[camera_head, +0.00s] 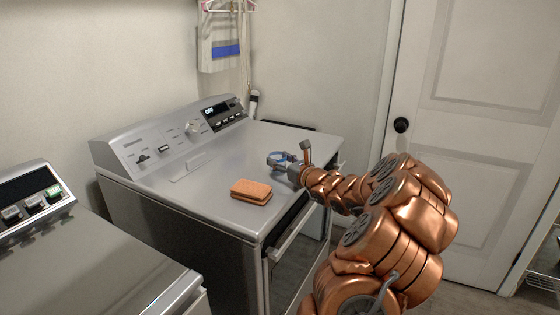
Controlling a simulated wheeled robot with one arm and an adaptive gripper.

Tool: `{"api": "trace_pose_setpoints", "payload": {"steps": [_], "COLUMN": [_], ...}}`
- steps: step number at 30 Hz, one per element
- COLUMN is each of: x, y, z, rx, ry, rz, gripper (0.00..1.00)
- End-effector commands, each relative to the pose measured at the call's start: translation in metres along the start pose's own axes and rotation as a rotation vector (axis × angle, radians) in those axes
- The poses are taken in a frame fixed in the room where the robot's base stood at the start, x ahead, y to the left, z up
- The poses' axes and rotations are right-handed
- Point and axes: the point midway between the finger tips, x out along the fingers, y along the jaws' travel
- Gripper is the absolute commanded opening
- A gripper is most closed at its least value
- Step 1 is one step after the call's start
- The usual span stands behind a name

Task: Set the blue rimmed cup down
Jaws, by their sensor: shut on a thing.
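The blue rimmed cup (277,160) is small in the head view, at the right part of the grey machine's top (215,205). My gripper (288,167) reaches in from the right and is shut on the cup. The fingers and wrist hide part of the cup. I cannot tell whether the cup's base touches the top or is slightly above it.
An orange-brown block like a sponge (251,191) lies on the machine's top, left of and nearer than the cup. A control panel (180,132) rises at the back. Another appliance (75,265) stands at the lower left. A white door (480,130) is at the right.

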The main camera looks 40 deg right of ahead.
Motion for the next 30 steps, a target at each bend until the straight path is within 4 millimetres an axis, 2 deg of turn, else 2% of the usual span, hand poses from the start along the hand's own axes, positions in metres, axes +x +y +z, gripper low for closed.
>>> {"api": "trace_pose_setpoints", "payload": {"steps": [1, 8, 21, 30], "x": [0.0, 0.0, -0.002, -0.05], "y": [0.0, 0.0, 0.0, -0.002], "z": [-0.002, -0.001, 0.003, 0.001], "rx": [0.0, 0.0, 0.001, 0.003], "ry": [0.0, 0.0, 0.0, 0.001], "rz": [0.0, 0.0, -0.001, -0.004], "gripper": [0.55, 0.79, 0.79, 0.79]}}
